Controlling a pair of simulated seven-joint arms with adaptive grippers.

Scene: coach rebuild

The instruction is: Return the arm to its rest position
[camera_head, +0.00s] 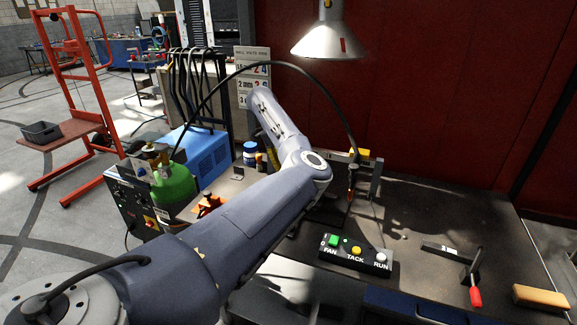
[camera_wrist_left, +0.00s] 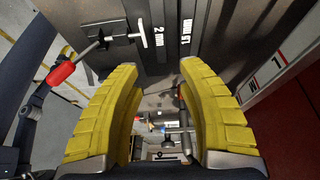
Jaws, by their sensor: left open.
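My left arm comes in from the lower left of the head view and reaches across the bench; its far link runs back toward the wall sign. I cannot make out its gripper in that view. In the left wrist view my left gripper (camera_wrist_left: 158,70) shows two ridged yellow fingers set well apart. It is open, with nothing held between them. Through the gap I see small metal fittings, apart from the fingers as far as I can tell. My right gripper is not in view.
The dark bench (camera_head: 440,210) carries a button box (camera_head: 356,254), a red-handled lever (camera_head: 474,290) and a tan block (camera_head: 540,298). A lamp (camera_head: 331,38) hangs above. A green cylinder (camera_head: 173,187) and blue machine (camera_head: 200,155) stand left. The wrist view shows a red-handled lever (camera_wrist_left: 62,73).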

